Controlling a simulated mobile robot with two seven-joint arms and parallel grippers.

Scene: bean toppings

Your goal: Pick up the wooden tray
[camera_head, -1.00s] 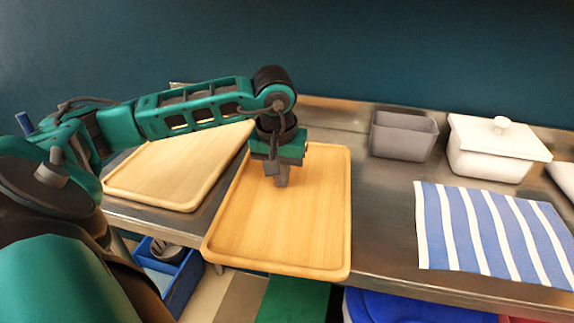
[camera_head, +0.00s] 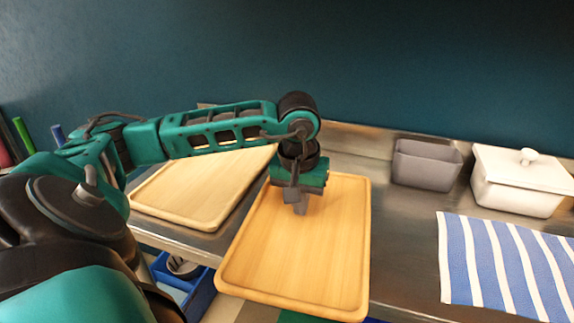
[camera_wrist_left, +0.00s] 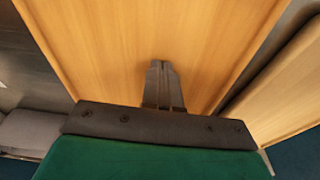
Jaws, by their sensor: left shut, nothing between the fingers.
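A wooden tray (camera_head: 290,262) with a raised rim lies on the steel counter in the head view, its front end at the counter's front edge. My left gripper (camera_head: 300,208) points down over the tray's back part, shut and empty. The left wrist view shows the shut fingers (camera_wrist_left: 160,68) against the tray's wood surface (camera_wrist_left: 95,35); whether they touch it I cannot tell. A second, paler wooden tray (camera_head: 195,190) lies to the left, partly hidden behind my left arm. My right gripper is not in view.
A grey bin (camera_head: 425,166) and a white lidded container (camera_head: 518,185) stand at the back right. A blue-and-white striped cloth (camera_head: 505,265) lies in front of them. A blue box (camera_head: 200,295) is below the counter's front edge. Bare steel counter (camera_head: 400,225) lies between tray and cloth.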

